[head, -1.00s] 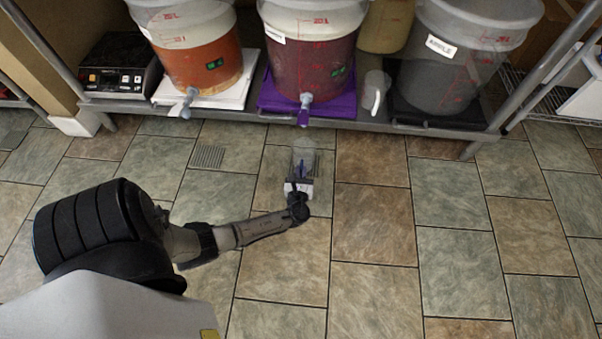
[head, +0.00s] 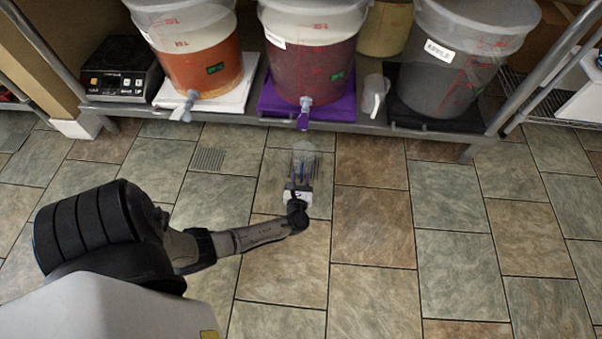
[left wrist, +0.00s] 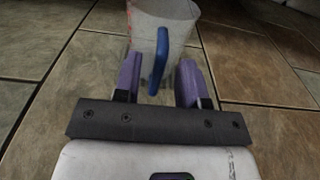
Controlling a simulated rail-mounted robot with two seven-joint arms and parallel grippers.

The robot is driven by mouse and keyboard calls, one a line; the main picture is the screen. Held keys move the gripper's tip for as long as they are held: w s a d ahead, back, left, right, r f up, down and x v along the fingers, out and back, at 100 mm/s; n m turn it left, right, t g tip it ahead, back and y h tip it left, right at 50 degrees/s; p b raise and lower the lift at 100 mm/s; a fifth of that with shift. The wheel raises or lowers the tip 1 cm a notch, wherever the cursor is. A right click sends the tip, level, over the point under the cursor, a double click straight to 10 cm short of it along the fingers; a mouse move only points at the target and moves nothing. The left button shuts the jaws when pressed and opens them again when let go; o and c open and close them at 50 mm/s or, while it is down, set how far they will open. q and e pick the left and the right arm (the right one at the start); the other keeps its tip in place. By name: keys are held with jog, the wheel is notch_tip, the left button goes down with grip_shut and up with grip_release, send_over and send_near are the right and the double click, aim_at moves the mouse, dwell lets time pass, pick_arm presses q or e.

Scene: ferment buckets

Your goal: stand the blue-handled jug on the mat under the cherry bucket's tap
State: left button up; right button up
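The jug (head: 305,155) is clear, with a blue handle (left wrist: 159,62), and hangs in the air before the shelf. My left gripper (head: 298,192) has its purple fingers on either side of the handle, also in the left wrist view (left wrist: 160,80). Slim gaps seem to show there, but the jug moves with the gripper. The middle bucket (head: 312,60) holds dark red liquid, which fits cherry; its label is not readable. Its tap (head: 306,103) points forward over the front of a purple mat (head: 335,108). My right gripper is not in view.
An orange-filled bucket (head: 203,65) on a white mat stands left. A grey bucket (head: 455,75) labelled APPLE stands right on a dark mat. A second clear jug (head: 373,96) stands right of the purple mat. A black scale (head: 122,72) is far left. The shelf front edge (head: 250,119) runs across.

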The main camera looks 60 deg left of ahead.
pick_arm(q)
jog(key=p+v, duration=0.3)
jog(key=v, duration=0.6)
jog(key=shift+s+d+r, duration=0.1)
jog(key=shift+s+d, duration=0.2)
jog(key=shift+d, duration=0.05)
jog(key=s+d+r+n+g+h, duration=0.3)
jog(key=s+d+r+n+h, duration=0.3)
jog(key=n, duration=0.5)
jog(key=s+d+r+n+g+h, duration=0.3)
jog(key=s+d+r+n+h, duration=0.3)
jog(key=n, duration=0.6)
jog(key=d+r+h, duration=0.2)
jog(key=d+r, duration=0.1)
jog(key=r, duration=0.1)
jog(key=shift+s+d+r+h, duration=0.25)
jog(key=shift+d+r+h, duration=0.05)
jog(key=shift+r, duration=0.05)
